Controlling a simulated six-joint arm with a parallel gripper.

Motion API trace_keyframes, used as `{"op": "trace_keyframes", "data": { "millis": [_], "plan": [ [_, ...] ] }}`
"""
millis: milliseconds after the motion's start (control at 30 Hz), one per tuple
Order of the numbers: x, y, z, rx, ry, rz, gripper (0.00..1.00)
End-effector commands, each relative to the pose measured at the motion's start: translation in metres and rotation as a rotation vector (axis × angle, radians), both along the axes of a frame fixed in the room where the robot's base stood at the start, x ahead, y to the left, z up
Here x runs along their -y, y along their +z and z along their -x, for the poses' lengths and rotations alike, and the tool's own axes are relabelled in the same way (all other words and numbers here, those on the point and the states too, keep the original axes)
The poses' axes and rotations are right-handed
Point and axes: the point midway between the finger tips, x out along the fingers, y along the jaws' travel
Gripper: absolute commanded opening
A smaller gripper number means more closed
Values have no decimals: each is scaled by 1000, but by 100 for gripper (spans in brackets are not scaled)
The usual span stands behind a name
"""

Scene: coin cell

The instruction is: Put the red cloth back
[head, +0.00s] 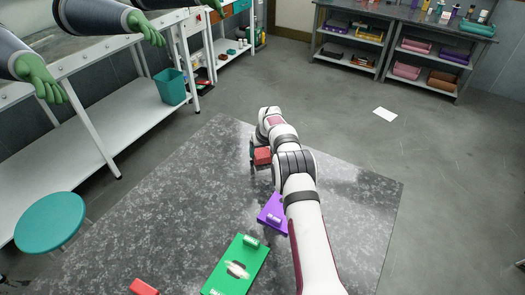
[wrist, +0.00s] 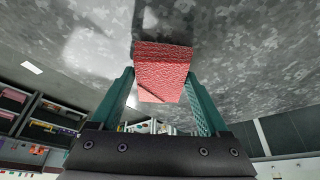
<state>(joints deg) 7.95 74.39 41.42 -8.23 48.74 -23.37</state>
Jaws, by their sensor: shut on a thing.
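The red cloth (wrist: 163,72) is a folded, textured block between the two green fingers of my gripper (wrist: 160,82) in the wrist view. The fingers are shut on it from both sides. In the head view the red cloth (head: 262,156) shows at the left side of my arm's end, over the far part of the speckled grey table (head: 185,180). My wrist partly hides the gripper there. I cannot tell whether the cloth touches the table.
A purple board (head: 270,222) and a green board (head: 228,277), each with a pale piece on it, lie nearer on the table. Another red item (head: 143,287) is at the near edge. A teal stool (head: 50,220) stands left. The table's left part is clear.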

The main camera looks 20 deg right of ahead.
Motion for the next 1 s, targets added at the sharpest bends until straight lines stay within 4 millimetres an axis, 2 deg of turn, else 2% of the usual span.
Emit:
{"op": "trace_keyframes", "data": {
  "millis": [33, 67, 167, 467, 567, 800, 1000],
  "plan": [
    [0, -2, 0, 0, 0, 0, 27],
    [0, -2, 0, 0, 0, 0, 82],
    [0, -1, 0, 0, 0, 0, 100],
    [0, 4, 1, 0, 0, 0, 100],
    [0, 20, 6, 1, 0, 0, 100],
    [0, 80, 31, 2, 1, 1, 100],
    [0, 109, 44, 0, 1, 0, 100]
  ]
}}
